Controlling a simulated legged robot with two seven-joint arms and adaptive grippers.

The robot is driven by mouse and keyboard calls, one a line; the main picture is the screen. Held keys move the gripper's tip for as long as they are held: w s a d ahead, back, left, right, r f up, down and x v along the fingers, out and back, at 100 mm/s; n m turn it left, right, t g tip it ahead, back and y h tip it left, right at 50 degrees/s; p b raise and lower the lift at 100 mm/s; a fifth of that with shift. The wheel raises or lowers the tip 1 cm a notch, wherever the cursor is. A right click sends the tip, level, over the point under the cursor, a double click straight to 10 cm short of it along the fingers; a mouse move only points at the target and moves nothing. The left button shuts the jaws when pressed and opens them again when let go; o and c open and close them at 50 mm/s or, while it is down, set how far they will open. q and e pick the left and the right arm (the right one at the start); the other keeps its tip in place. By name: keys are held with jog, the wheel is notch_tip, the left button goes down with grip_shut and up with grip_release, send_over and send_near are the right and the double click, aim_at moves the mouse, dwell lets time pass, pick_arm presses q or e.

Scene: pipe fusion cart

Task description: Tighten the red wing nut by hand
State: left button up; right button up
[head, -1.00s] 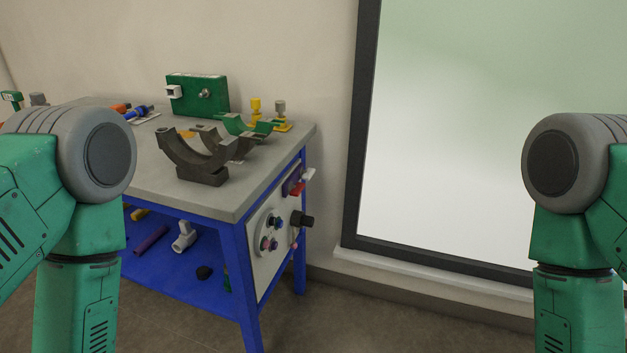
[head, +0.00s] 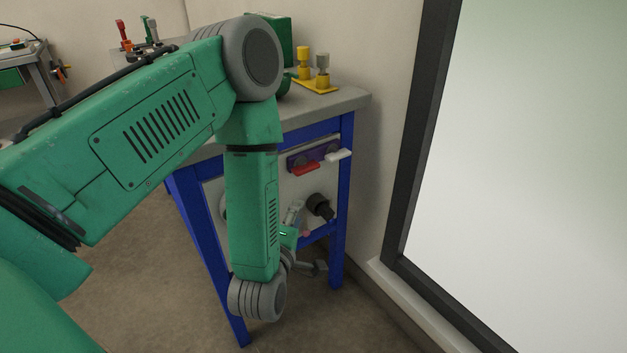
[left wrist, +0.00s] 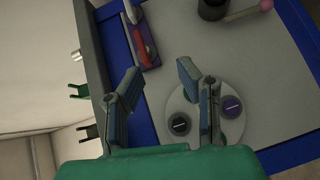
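The red wing nut (head: 306,168) shows on a purple block (head: 325,152) on the bench's side panel, below the bench top. It also shows in the left wrist view (left wrist: 143,43), at the top, left of centre. My right gripper is out of view.
A white handle (head: 339,154) sits beside the wing nut. A black knob (head: 319,206) sticks out of the panel lower down. A round plate with dark knobs (left wrist: 232,106) lies behind the fingers. A blue leg (head: 343,200) edges the panel. A window frame (head: 425,140) stands at right.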

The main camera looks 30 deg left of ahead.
aim_at(308, 171)
pick_arm(q)
jog(key=w+a, duration=0.1)
jog(key=w, duration=0.2)
jog(key=w+a+r+n+y+b, duration=0.1)
jog(key=w, duration=0.2)
jog(key=w+a+r+n+t+b, duration=0.1)
jog(key=w, duration=0.2)
jog(key=shift+w+a+r, duration=0.1)
jog(key=shift+w, duration=0.1)
jog(key=w+a, duration=0.1)
jog(key=w, duration=0.1)
jog(key=w+a, duration=0.1)
jog(key=shift+a+f+b, duration=0.25)
jog(key=shift+a+b, duration=0.05)
jog(key=shift+a, duration=0.05)
jog(key=shift+w+a, duration=0.3)
jog(key=shift+w, duration=0.1)
jog(key=shift+d+r, duration=0.2)
jog(key=shift+d, duration=0.35)
jog(key=shift+c, duration=0.4)
jog(key=shift+d, duration=0.1)
grip_shut()
jog(key=shift+a, duration=0.35)
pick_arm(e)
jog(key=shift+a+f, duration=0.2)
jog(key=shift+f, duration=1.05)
